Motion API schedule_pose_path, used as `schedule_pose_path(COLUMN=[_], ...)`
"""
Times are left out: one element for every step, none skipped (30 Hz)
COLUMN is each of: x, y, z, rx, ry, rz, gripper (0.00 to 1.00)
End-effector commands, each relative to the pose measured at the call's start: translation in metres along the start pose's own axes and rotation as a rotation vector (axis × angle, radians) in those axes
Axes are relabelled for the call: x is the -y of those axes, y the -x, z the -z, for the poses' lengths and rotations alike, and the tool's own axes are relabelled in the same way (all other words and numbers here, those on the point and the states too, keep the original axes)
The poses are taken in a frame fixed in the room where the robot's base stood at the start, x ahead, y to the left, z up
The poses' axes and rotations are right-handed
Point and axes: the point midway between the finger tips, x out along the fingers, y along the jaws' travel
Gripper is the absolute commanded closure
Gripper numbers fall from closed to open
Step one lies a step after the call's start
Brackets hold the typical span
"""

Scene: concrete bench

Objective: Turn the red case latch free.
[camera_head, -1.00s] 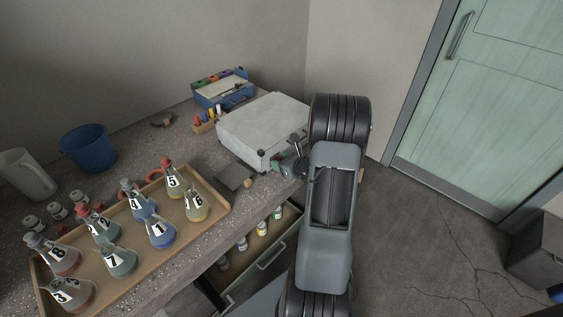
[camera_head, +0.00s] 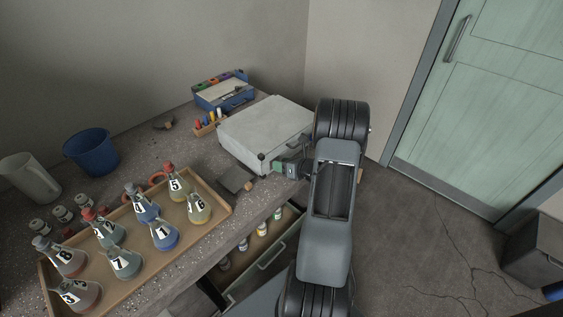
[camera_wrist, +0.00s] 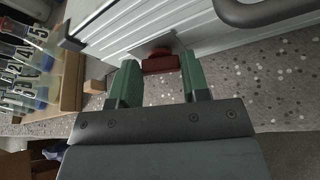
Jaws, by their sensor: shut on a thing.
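The white case (camera_head: 262,127) lies on the bench, with its front side toward my arm. It also shows in the wrist view as a ribbed pale wall (camera_wrist: 120,27). The red case latch (camera_wrist: 160,63) is on that front side, in the wrist view, with a grey plate behind it. My gripper (camera_wrist: 161,72) has its green fingers on either side of the latch and is shut on it. In the head view my gripper (camera_head: 277,167) is at the case's front, and the latch is hidden there.
The case's dark handle (camera_wrist: 265,10) is close to my right finger in the wrist view. A wooden tray of numbered flasks (camera_head: 222,212) stands left of my arm. An open drawer (camera_head: 262,262) with small bottles is below the bench edge.

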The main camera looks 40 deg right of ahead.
Motion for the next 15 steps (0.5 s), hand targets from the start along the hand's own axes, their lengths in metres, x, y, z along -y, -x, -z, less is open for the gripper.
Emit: schedule_pose_path(x=[0.0001,0.0006,0.0012,0.0016,0.0022,0.0028,0.0032,0.0037,0.0042,0.0045,0.0048,0.0052,0.0056,0.0059,0.0063], y=[0.0013,0.0011,0.0011,0.0011,0.0010,0.0011,0.0010,0.0009,0.0007,0.0006,0.0005,0.0003,0.0001,0.0000,0.0000], z=[-0.0026,-0.0023,-0.0025,-0.0020,-0.0019,-0.0020,-0.0013,-0.0013,-0.0013,-0.0006,-0.0006,-0.0005,0.0001,0.0003,0.0001], rx=[0.000,-0.001,0.001,-0.001,0.000,0.001,0.000,0.000,0.001,0.000,0.000,0.000,0.000,0.000,0.001], ry=[-0.042,-0.068,-0.103,-0.130,-0.155,-0.190,-0.215,-0.239,-0.272,-0.296,-0.319,-0.348,-0.371,-0.391,-0.417], rz=[-0.017,-0.028,-0.043,-0.054,-0.064,-0.078,-0.089,-0.099,-0.113,-0.122,-0.132,-0.145,-0.153,-0.162,-0.173], gripper=[0.81,0.81,0.81,0.81,0.81,0.81,0.81,0.81,0.81,0.81,0.81,0.81,0.81,0.81,0.81])
